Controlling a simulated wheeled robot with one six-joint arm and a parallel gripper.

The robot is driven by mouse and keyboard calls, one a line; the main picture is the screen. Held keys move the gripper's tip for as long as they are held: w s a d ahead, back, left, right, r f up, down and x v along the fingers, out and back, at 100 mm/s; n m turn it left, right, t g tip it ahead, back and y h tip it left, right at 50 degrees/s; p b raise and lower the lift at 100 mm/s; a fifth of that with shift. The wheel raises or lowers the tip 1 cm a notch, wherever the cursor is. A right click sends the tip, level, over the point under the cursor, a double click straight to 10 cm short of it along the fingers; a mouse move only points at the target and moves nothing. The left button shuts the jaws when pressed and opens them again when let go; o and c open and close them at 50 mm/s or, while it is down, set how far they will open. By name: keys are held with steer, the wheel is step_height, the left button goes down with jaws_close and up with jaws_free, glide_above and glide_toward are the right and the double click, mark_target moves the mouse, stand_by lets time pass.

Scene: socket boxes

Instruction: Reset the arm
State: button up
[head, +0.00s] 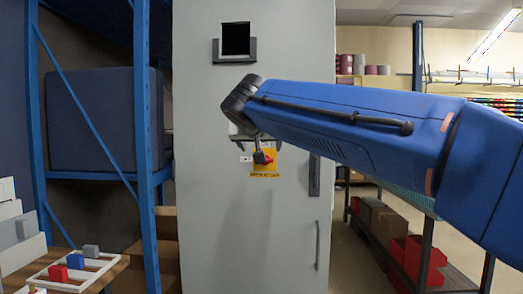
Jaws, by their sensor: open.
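My blue arm reaches in from the right edge to the middle of the head view. Its dark wrist hides part of the cabinet front. My gripper (258,145) hangs below the wrist, small and partly hidden, with its jaws open. A small red piece (263,157) shows just under the jaws, in front of a yellow label (265,173) on the tall grey cabinet (240,230). I cannot tell whether the jaws touch the red piece.
A blue-framed rack (147,110) stands left of the cabinet. A white slotted frame (45,284) with red, blue and grey blocks lies on a wooden top at lower left. A shelf with red bins (412,262) stands at right. The cabinet has a handle (318,245).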

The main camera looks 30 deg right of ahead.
steer(key=shift+s+a+r, duration=0.15)
steer(key=shift+s+a, duration=0.05)
steer(key=shift+s, duration=0.1)
stand_by(0.4)
steer(key=s+a+f+n+g+y, duration=0.2)
steer(key=s+f, duration=0.6)
steer(key=f, duration=0.6)
steer(key=s+a+f+n+g+y, duration=0.2)
steer(key=s+f, duration=0.7)
steer(key=f, duration=0.5)
steer(key=s+a+f+n+g+y, duration=0.2)
steer(key=s+a+f, duration=0.3)
steer(key=s+f, duration=0.4)
step_height(320, 180, down, 6)
steer(key=shift+a+f+n+y, duration=0.15)
steer(key=shift+n+y, duration=0.15)
steer(key=shift+y, duration=0.5)
